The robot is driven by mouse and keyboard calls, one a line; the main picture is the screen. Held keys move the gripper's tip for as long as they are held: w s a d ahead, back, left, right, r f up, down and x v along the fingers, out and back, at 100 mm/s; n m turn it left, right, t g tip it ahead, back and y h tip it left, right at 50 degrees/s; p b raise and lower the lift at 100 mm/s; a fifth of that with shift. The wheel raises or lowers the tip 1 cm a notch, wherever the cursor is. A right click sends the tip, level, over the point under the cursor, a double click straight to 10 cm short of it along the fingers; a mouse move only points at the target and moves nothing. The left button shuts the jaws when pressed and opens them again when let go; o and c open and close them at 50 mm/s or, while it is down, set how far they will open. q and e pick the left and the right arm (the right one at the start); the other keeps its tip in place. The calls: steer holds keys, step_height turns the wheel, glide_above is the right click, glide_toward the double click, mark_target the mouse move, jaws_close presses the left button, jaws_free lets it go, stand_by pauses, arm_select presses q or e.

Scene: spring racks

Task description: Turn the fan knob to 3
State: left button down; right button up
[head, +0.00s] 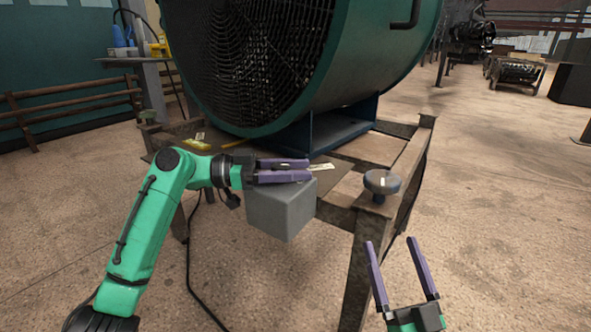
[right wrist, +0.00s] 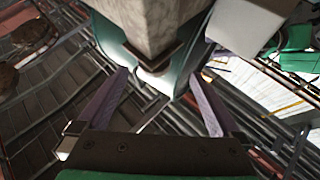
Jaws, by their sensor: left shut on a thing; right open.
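A round grey knob-like disc (head: 382,182) with a small pale mark on top sits at the near right corner of the metal stand. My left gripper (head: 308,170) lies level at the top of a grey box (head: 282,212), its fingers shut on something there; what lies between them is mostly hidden. My right gripper (head: 392,245) is open and empty, low and to the right of the stand, apart from the disc. Its spread fingers also show in the right wrist view (right wrist: 165,95). No dial numbers are readable.
The large green fan (head: 300,60) stands on the metal stand (head: 398,150) above the disc. A black cable (head: 190,255) hangs to the floor. A side table (head: 150,72) with bottles stands at the back left.

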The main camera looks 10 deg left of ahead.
arm_select(q)
steer(key=shift+f, duration=0.1)
steer(key=shift+c, duration=1.9)
jaws_free()
steer(key=shift+s+a, duration=0.1)
steer(key=shift+a, duration=0.3)
steer(key=p+v, duration=0.1)
steer(key=v, duration=0.5)
steer(key=p+v, duration=0.1)
steer(key=v, duration=0.6)
steer(key=shift+a+p, duration=0.3)
steer(key=shift+p, duration=0.05)
arm_select(e)
steer(key=s+a+f+g+h, duration=0.1)
steer(key=s+f+g, duration=0.3)
steer(key=f, duration=0.9)
steer(key=s+a+f+m+g+h, duration=0.1)
steer(key=s+f+g, duration=0.3)
steer(key=f, duration=0.9)
steer(key=shift+s+g, duration=0.3)
steer(key=shift+s, duration=0.4)
arm_select(q)
steer(key=shift+s+a, duration=0.1)
steer(key=shift+s, duration=0.05)
arm_select(e)
steer(key=shift+a, duration=0.2)
